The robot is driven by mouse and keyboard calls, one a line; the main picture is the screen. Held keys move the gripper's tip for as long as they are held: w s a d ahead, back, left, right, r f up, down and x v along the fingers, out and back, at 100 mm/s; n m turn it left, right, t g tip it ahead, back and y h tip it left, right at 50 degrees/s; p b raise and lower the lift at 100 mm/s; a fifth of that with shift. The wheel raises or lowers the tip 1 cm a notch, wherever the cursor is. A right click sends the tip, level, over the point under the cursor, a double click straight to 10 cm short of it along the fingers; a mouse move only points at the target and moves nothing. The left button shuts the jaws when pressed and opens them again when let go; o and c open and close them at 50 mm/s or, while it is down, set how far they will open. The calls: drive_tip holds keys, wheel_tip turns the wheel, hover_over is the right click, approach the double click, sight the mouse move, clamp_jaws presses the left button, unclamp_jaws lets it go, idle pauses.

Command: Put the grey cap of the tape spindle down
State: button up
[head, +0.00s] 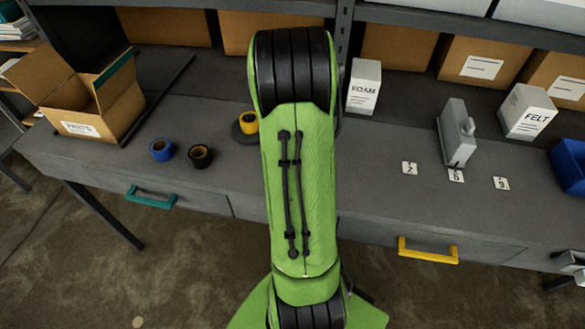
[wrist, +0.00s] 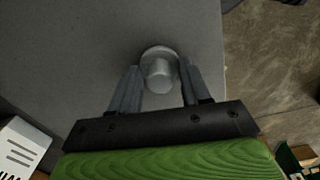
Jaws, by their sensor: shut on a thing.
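The grey cap (wrist: 158,76), a round disc with a knob, sits between the two fingers of my gripper (wrist: 160,66) in the wrist view. My gripper is shut on it. Grey bench top lies behind the cap; I cannot tell whether the cap touches it. In the head view my green arm hides the gripper and the cap. The tape spindle (head: 238,131) shows as a dark round base, partly behind my arm, with a yellow tape roll (head: 249,122) on it.
A blue roll (head: 161,150) and a black roll (head: 200,156) lie left of the spindle. An open carton (head: 85,105) stands at the left. The FOAM box (head: 363,88), a grey device (head: 456,133) and the FELT box (head: 527,112) stand at the right. The bench's front edge (wrist: 222,60) is close by.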

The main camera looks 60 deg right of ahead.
drive_tip(key=shift+s+f, duration=0.1)
drive_tip(key=shift+f, duration=0.05)
drive_tip(key=o, duration=1)
wheel_tip(320, 180, up, 12)
drive_tip(key=r+p, duration=0.1)
drive_tip(key=p, duration=0.2)
drive_tip(key=w+a+r+t, duration=0.1)
drive_tip(key=a+r, duration=0.1)
drive_tip(key=a, duration=0.3)
drive_tip(key=a+r+m+t, duration=0.1)
drive_tip(key=a+r, duration=0.2)
drive_tip(key=a, duration=0.3)
drive_tip(key=w+a+r+t, duration=0.1)
drive_tip(key=a+r, duration=0.1)
drive_tip(key=a, duration=0.3)
drive_tip(key=s+a+m+t, duration=0.1)
drive_tip(key=s+a+t, duration=0.1)
drive_tip(key=s+a, duration=0.5)
drive_tip(key=a, duration=0.3)
drive_tip(key=shift+s+a+r+m+t, duration=0.15)
drive_tip(key=shift+a+r+m+t, duration=0.15)
drive_tip(key=shift+a+r+m, duration=0.1)
